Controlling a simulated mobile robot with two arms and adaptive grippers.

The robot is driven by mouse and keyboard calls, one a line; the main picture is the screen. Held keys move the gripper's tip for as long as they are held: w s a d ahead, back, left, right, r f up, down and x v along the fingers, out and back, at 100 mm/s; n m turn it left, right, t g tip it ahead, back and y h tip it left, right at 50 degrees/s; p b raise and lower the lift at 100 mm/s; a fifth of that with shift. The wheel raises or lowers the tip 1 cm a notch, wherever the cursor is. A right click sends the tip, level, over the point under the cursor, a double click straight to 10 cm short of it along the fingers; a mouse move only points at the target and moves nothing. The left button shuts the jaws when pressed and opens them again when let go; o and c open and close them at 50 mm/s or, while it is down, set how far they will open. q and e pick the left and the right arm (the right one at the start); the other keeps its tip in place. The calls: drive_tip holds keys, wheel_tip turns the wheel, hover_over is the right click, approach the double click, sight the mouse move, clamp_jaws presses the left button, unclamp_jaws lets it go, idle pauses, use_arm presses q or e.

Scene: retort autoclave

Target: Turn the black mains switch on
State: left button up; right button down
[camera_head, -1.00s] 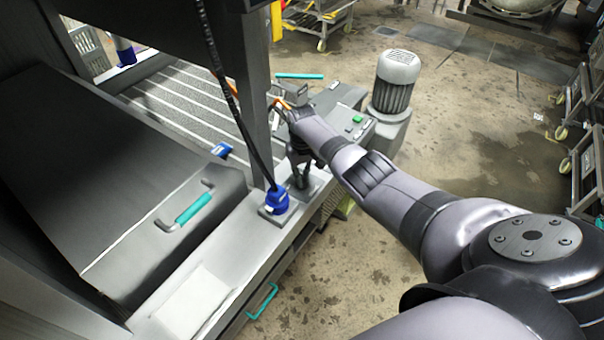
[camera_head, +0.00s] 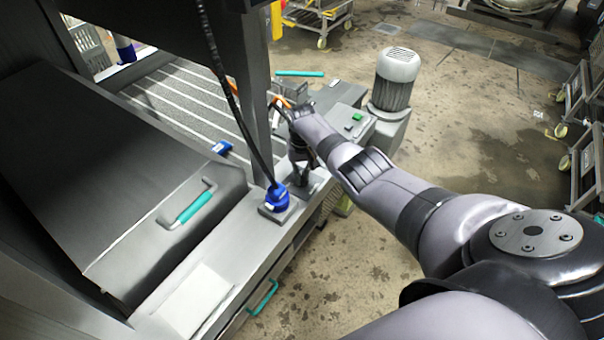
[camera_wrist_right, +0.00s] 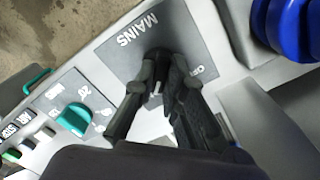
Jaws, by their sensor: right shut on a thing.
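The black mains switch (camera_wrist_right: 158,54) stands on a grey plate marked MAINS (camera_wrist_right: 190,36) in the right wrist view. The word OFF shows on the plate to the right of the fingers. My right gripper (camera_wrist_right: 157,86) is shut on the switch. The fingers hide most of the switch, so its exact setting cannot be read. In the head view my right gripper (camera_head: 300,180) points down at the machine's front ledge, just behind the blue plug (camera_head: 277,197). My left gripper is in neither view.
A teal knob (camera_wrist_right: 74,118) sits beside the mains plate in the wrist view. A black cable (camera_head: 240,120) hangs down to the blue plug. A steel post (camera_head: 257,90) stands close to my right gripper. A grey motor (camera_head: 395,80) stands beyond the arm.

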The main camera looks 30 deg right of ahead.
sight(302, 176)
drive_tip(key=c, duration=1.6)
unclamp_jaws()
drive_tip(key=shift+c, duration=0.2)
drive_tip(key=shift+r, duration=0.1)
wheel_tip(302, 176, up, 12)
